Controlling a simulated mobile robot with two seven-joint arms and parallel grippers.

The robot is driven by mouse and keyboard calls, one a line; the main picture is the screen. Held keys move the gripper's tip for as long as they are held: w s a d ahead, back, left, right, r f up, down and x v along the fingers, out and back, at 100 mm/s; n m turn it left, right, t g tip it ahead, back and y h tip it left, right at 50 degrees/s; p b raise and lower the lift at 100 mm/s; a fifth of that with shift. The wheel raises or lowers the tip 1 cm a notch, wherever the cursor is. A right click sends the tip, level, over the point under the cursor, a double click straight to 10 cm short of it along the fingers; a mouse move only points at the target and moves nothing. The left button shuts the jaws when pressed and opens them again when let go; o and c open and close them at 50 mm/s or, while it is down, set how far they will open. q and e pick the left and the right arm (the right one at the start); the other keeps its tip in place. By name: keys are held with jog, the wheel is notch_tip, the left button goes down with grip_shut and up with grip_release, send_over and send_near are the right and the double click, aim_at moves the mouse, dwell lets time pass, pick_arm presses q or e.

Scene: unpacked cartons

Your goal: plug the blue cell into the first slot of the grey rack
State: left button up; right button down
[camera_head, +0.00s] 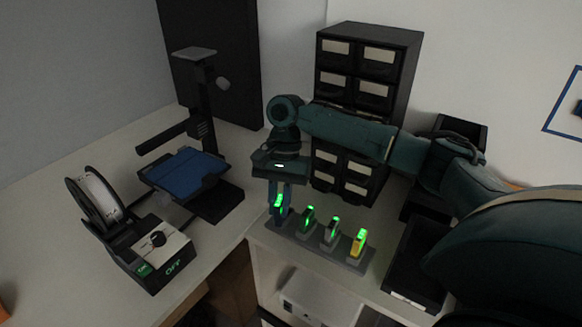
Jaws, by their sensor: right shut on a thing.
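The grey rack (318,247) lies along the front edge of the right-hand counter. My right gripper (279,196) points down over the rack's left end, shut on the blue cell (277,212). The blue cell is upright at the leftmost slot and shows a green light. The fingers hide part of it, and I cannot tell whether it is fully seated. Three other cells with green lights stand to the right in the rack: a dark one (308,219), a greyish one (332,231) and a yellow one (359,244). My left gripper is not in view.
A black drawer cabinet (363,90) stands behind my right arm. A black tray (417,268) lies right of the rack. On the left are a stand with a blue platform (186,168) and a black device with a reel (147,255). The left counter's front is clear.

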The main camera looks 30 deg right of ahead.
jog(key=w+d+m, duration=0.1)
jog(key=w+d+f+m+b, duration=0.1)
jog(key=w+d+m+t, duration=0.1)
jog(key=shift+w+d+f+y+b, duration=0.2)
jog(key=shift+f+y+b, duration=0.1)
jog(key=shift+f+y, duration=0.1)
jog(key=shift+f+b, duration=0.25)
jog(key=shift+b, duration=0.15)
jog(key=shift+f+b, duration=0.25)
jog(key=shift+b, duration=0.15)
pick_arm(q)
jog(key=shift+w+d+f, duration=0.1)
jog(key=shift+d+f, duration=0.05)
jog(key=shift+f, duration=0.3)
pick_arm(e)
jog(key=shift+r, duration=0.1)
pick_arm(q)
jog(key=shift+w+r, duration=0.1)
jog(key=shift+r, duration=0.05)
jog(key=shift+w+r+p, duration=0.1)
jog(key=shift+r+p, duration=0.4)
jog(key=shift+p, duration=0.2)
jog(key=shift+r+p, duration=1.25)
